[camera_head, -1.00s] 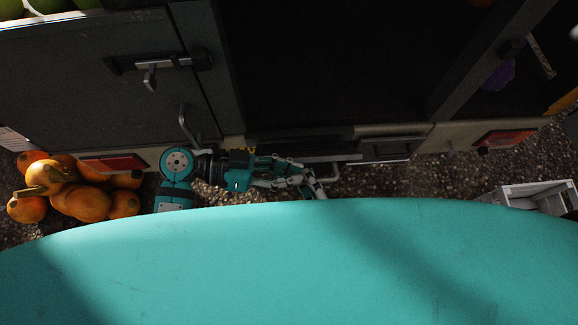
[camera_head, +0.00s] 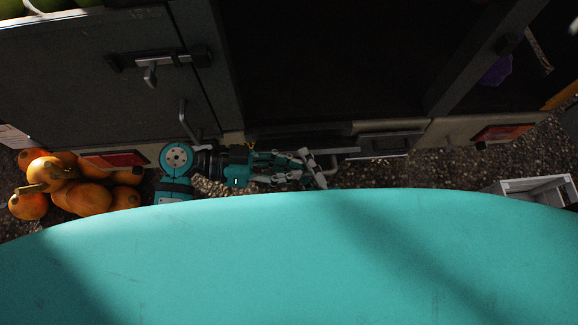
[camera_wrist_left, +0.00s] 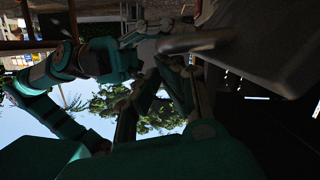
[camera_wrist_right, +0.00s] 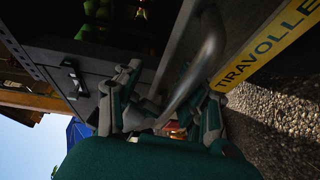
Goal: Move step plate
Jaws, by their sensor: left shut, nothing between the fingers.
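The step plate (camera_head: 384,146) is a dark flat step at the truck's rear edge. A bent metal tube runs beside it. My left gripper (camera_head: 312,168) lies just left of the step, low along the truck; its fingers are together and hold nothing. In the left wrist view its fingers (camera_wrist_left: 158,85) are below a grey plate with a rounded edge (camera_wrist_left: 245,50). In the right wrist view my right gripper (camera_wrist_right: 165,118) has its fingers spread, with a bent metal tube (camera_wrist_right: 205,60) passing between or just beyond them. Contact cannot be told. My right gripper is not clearly visible in the head view.
My teal body fills the bottom of the head view. Pumpkins (camera_head: 85,193) lie on the gravel at the left, under the truck's door (camera_head: 90,90). A pale crate (camera_head: 540,189) stands at the right. The truck's opening (camera_head: 330,60) is dark.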

